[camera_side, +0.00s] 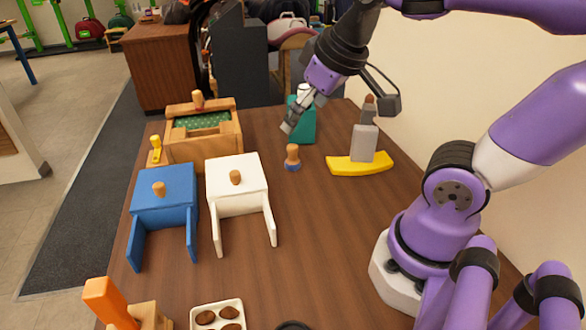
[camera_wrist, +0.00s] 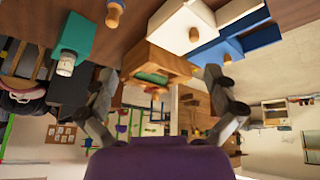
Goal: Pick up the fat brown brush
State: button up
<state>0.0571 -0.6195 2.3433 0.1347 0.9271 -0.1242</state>
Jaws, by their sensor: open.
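A short, stubby brown piece with a blue base (camera_side: 292,158) stands upright on the table; it looks like the fat brown brush. It also shows at the top edge of the wrist view (camera_wrist: 115,12), partly cut off. My gripper (camera_side: 289,126) is open and empty, tilted down and left, in front of the teal box (camera_side: 306,128). In the side view its fingertips appear just above the brush, apart from it. In the wrist view the two fingers are spread wide with nothing between them.
A white box (camera_side: 236,178) and a blue box (camera_side: 164,193), each with a brown knob, stand left. A wooden box with a green inside (camera_side: 203,123) is behind them. A grey block (camera_side: 364,142) stands on a yellow curved base (camera_side: 345,167) at right.

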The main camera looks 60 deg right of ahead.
jog(key=shift+n+y, duration=0.4)
jog(key=shift+y, duration=0.2)
jog(key=a, duration=0.1)
jog(key=s+a+f, duration=0.2)
jog(key=shift+a, duration=0.15)
jog(key=shift+s+a+f, duration=0.15)
jog(key=shift+f, duration=0.05)
jog(key=shift+c, duration=0.8)
jog(key=c, duration=0.4)
